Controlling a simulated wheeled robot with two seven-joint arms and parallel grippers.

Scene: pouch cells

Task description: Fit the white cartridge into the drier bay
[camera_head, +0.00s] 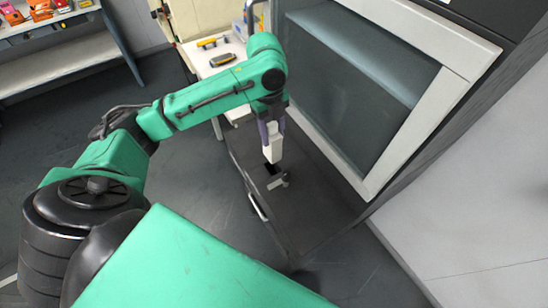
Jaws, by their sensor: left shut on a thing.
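My left gripper (271,127) points down near the middle of the camera_head view, its fingers shut on the white cartridge (273,152). The cartridge hangs upright below the fingers, its upper part hidden between them. Just under its lower end is a small black patch (272,168); I cannot tell whether this is the opening of the drier bay or part of another piece. A small grey piece (279,182) shows beside it on the dark surface. Whether the cartridge touches anything below is not clear. My right gripper is out of view.
A dark cart-like platform (310,205) with a pale handle (256,206) lies below the gripper. A large light-framed window (408,140) stands close on the right. Behind, a white table (212,66) holds tools. A shelf (62,65) is at upper left.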

